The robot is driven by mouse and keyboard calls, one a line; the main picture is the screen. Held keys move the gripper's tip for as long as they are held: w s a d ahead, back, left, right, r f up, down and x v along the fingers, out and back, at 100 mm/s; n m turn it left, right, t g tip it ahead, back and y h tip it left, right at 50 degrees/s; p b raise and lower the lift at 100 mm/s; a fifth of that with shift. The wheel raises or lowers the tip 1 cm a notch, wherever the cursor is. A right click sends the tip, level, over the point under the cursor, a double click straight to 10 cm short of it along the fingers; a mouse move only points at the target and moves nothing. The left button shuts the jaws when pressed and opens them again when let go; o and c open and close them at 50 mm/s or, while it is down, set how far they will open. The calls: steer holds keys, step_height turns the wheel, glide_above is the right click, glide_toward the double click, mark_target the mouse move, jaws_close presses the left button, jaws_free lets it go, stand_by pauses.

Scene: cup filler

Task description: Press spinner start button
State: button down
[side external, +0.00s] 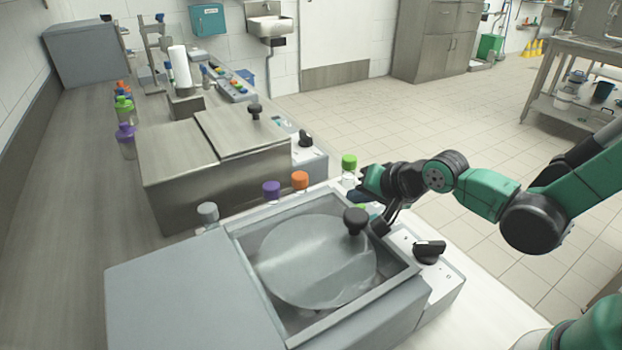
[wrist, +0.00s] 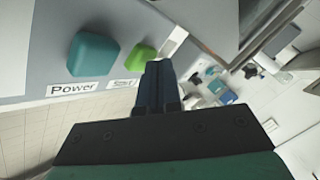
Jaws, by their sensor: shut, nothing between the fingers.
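The grey spinner (side external: 165,290) fills the front of the side view, with a round disc under its clear lid (side external: 315,262). In the wrist view, a green button (wrist: 141,54) sits on the grey panel above a small label that seems to read "Start". A larger teal button (wrist: 94,54) labelled "Power" is left of it. My gripper (wrist: 158,66) is shut and empty, its tips just right of the green button; I cannot tell whether they touch. In the side view my gripper (side external: 357,194) is low beside the spinner's far right corner, the buttons mostly hidden.
A black lid knob (side external: 356,220) and a black dial (side external: 429,251) stand near my gripper. Capped cups, purple (side external: 271,191), orange (side external: 299,181) and green (side external: 349,163), stand behind the spinner. A second steel machine (side external: 215,155) is farther back. Open floor is at right.

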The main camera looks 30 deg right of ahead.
steer(key=shift+d+f+n, duration=0.1)
steer(key=shift+n, duration=0.2)
steer(key=shift+d+r, duration=0.15)
steer(key=shift+r, duration=0.65)
steer(key=shift+r, duration=2.55)
steer(key=s+d+n, duration=0.1)
steer(key=s+n, duration=0.1)
steer(key=s, duration=0.1)
steer(key=s+d+n+g, duration=0.1)
steer(key=s+n, duration=0.2)
steer(key=s+d+n+g+h, duration=0.1)
steer(key=s+d+n, duration=0.1)
steer(key=shift+s+n, duration=0.4)
